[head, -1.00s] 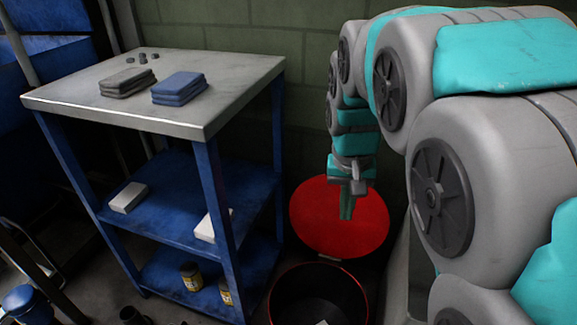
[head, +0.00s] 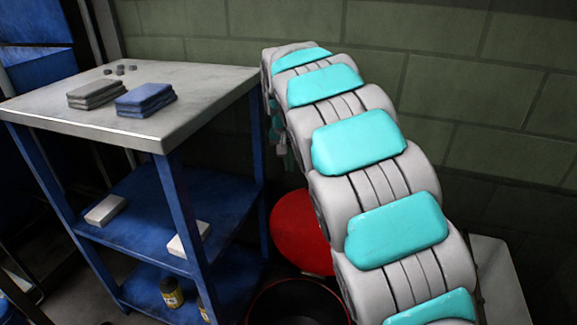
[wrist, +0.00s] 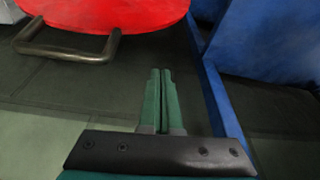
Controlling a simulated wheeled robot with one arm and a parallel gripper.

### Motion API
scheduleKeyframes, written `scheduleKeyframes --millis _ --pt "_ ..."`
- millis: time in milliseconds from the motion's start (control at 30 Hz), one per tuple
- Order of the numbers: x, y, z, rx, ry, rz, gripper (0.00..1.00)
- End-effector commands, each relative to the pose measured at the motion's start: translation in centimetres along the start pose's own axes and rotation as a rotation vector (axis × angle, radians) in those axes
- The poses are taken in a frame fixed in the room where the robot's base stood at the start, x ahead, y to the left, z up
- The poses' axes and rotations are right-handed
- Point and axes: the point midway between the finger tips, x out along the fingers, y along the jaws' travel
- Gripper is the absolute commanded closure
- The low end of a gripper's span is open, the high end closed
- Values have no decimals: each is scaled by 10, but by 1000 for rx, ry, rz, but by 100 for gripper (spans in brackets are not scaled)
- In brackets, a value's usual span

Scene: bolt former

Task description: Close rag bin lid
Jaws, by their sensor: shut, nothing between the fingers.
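The round red lid (head: 298,232) stands raised behind the dark, red-rimmed rag bin (head: 292,304), which is open at the top. My arm hides the lid's right part. In the wrist view the lid (wrist: 105,10) is at the top, with a dark bar handle (wrist: 70,50) at its edge. My gripper (wrist: 160,73) is shut and empty, with its green fingertips below and right of the lid, apart from it and from the handle. In the head view my gripper is mostly hidden behind my arm.
A blue shelf unit (head: 183,190) with a grey top stands close to the left of the bin, and its blue frame (wrist: 225,105) borders my gripper on the right in the wrist view. Folded rags (head: 146,99) lie on the top. A block wall (head: 470,75) is behind.

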Motion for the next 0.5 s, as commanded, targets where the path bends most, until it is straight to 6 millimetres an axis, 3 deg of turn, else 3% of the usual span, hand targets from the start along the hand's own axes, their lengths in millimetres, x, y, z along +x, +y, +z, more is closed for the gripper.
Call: scheduleKeyframes --millis 400,500 --pt "77 1 2 0 -6 2 100" --pt "72 1 11 -1 -2 2 100"
